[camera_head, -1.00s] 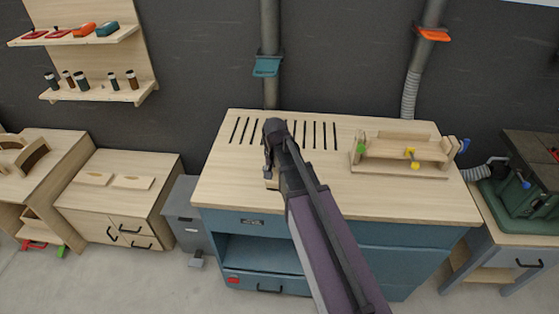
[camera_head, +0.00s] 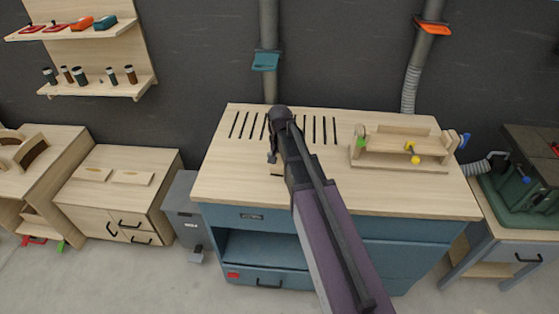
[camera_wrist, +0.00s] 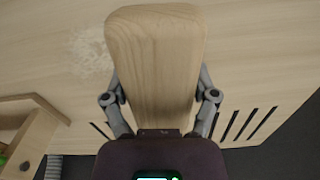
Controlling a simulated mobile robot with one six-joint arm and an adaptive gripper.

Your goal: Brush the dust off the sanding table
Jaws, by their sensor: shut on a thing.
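The sanding table (camera_head: 405,200) has a pale wooden top with dark slots at the back and a blue body. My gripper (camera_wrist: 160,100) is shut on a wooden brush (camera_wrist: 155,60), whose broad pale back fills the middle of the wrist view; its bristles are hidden. In the head view my arm covers most of the gripper and brush, over the table's left half; I cannot make out dust there.
A wooden fixture (camera_head: 400,160) with coloured knobs stands on the table's right side. A grey bin (camera_head: 183,212) and a wooden cabinet (camera_head: 120,205) stand to the left, a green machine (camera_head: 515,200) to the right. Hoses run up the wall behind. The front right of the top is clear.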

